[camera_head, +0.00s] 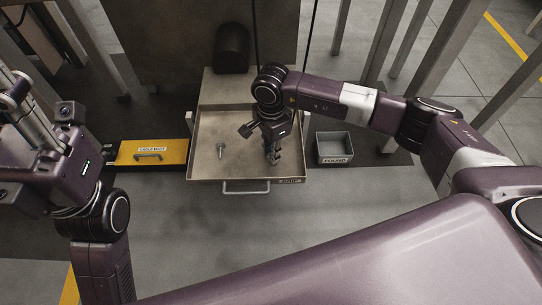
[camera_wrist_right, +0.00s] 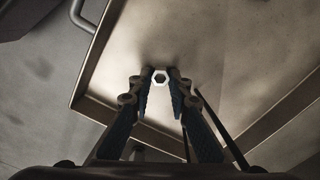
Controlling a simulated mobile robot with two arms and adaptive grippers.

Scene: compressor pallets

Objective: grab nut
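The nut (camera_wrist_right: 160,77) is a small, pale hexagonal ring. It shows in the right wrist view above or on the tray floor, between the tips of my right gripper (camera_wrist_right: 160,74). A narrow gap seems to show on each side of it, so the fingers look open around it. In the head view my right gripper (camera_head: 272,157) points down into the right part of the metal tray (camera_head: 203,165), and the nut cannot be made out there. My left gripper (camera_head: 22,108) is partly seen at the left edge, away from the tray, its fingers unclear.
A bolt (camera_head: 220,149) stands in the tray's left half. A yellow labelled case (camera_head: 172,151) lies left of the tray, and a small grey bin marked "FOUND" (camera_head: 334,148) is to its right. The tray has raised rims and a front handle (camera_head: 246,188). Metal posts stand behind.

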